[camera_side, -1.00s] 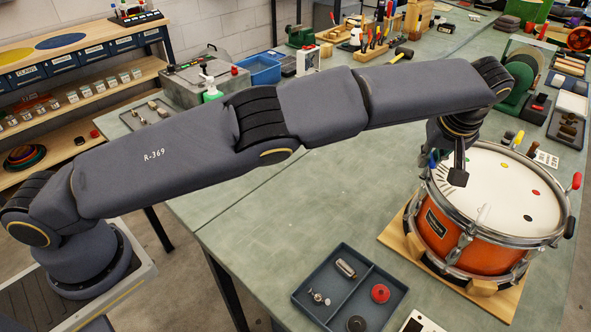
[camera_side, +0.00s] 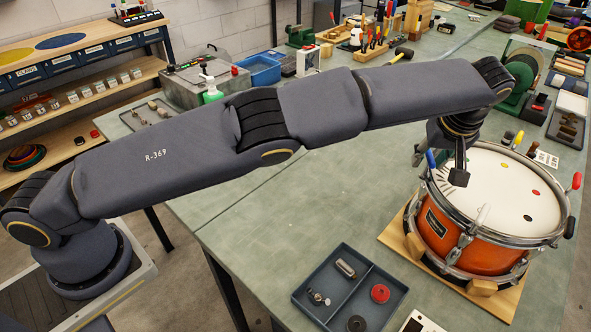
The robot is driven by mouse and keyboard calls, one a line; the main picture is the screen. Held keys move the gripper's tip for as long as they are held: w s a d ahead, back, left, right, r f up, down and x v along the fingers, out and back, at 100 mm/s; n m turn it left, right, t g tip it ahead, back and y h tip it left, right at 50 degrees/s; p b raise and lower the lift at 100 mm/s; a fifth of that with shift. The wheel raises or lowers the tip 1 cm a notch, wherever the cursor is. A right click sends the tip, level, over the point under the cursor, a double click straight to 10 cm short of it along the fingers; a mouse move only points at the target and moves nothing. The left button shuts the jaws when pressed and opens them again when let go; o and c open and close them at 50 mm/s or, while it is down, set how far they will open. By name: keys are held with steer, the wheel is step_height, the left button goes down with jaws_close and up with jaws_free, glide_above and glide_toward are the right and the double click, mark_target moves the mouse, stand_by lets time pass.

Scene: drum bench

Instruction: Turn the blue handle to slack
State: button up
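The drum (camera_side: 465,232) has an orange shell, a white head and a chrome rim, and stands on a wooden base. The blue handle (camera_side: 431,160) points up at the drum's left rim, and its lower part is hard to make out. My gripper (camera_side: 439,167) hangs over the left edge of the drum. A dark finger shows left of the blue handle and a black fingertip to its right, over the head. The fingers look spread, with the handle between them and apart from the black fingertip. Contact with the left finger cannot be told.
A red handle (camera_side: 576,181) and a black handle (camera_side: 570,227) are at the drum's right side. A blue-grey tray (camera_side: 330,268) with small parts lies at the front. The bench left of the drum is clear. A green machine (camera_side: 522,75) stands behind.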

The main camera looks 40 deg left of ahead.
mark_target(432, 156)
steer(key=v, duration=0.5)
steer(key=shift+r, duration=0.2)
steer(key=s+d, duration=0.7)
steer(key=s, duration=0.2)
steer(key=shift+s+f, duration=0.2)
steer(key=shift+s, duration=0.2)
